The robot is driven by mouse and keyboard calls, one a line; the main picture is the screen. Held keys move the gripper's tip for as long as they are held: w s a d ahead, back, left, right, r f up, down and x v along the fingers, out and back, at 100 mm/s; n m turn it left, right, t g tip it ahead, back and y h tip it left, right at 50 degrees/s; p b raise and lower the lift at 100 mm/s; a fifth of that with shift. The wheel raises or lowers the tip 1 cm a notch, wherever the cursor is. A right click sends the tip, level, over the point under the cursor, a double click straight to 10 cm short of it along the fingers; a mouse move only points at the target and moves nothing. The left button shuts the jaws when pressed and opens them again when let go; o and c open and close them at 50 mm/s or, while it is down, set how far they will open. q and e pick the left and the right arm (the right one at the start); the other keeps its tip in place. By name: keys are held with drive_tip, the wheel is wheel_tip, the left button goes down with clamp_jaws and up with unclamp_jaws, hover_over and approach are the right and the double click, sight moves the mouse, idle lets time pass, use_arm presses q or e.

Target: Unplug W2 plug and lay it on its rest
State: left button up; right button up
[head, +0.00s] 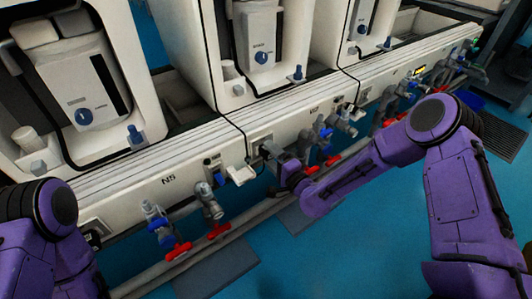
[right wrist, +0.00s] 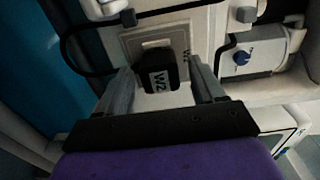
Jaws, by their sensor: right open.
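The W2 plug (right wrist: 158,76) is a black block with a white "W2" label. In the right wrist view it sits at a grey socket plate (right wrist: 133,44), and it appears plugged in. My right gripper (right wrist: 158,68) is open, with one finger on each side of the plug and a visible gap to each. In the head view my right gripper (head: 275,155) is at the front panel of the bench, largely hiding the plug. A white bracket (head: 240,174) juts from the panel left of it; I cannot tell whether it is the rest. My left gripper is out of view.
A black cable (right wrist: 72,55) loops left of the plug in the wrist view. Valves with red handles (head: 178,250) and a grey pipe (head: 245,222) run below the panel. The blue floor (head: 350,250) in front is mostly clear.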

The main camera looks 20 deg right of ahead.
sight(271, 157)
drive_tip(key=shift+w+a, duration=0.2)
drive_tip(key=shift+w, duration=0.45)
drive_tip(key=shift+f+b, duration=0.3)
drive_tip(key=shift+b, duration=0.1)
idle(0.6)
drive_tip(key=c, duration=1.2)
drive_tip(key=shift+s+d, duration=0.1)
drive_tip(key=shift+s, duration=0.25)
clamp_jaws()
drive_tip(key=shift+p+v, duration=0.7)
drive_tip(key=shift+v, duration=1.95)
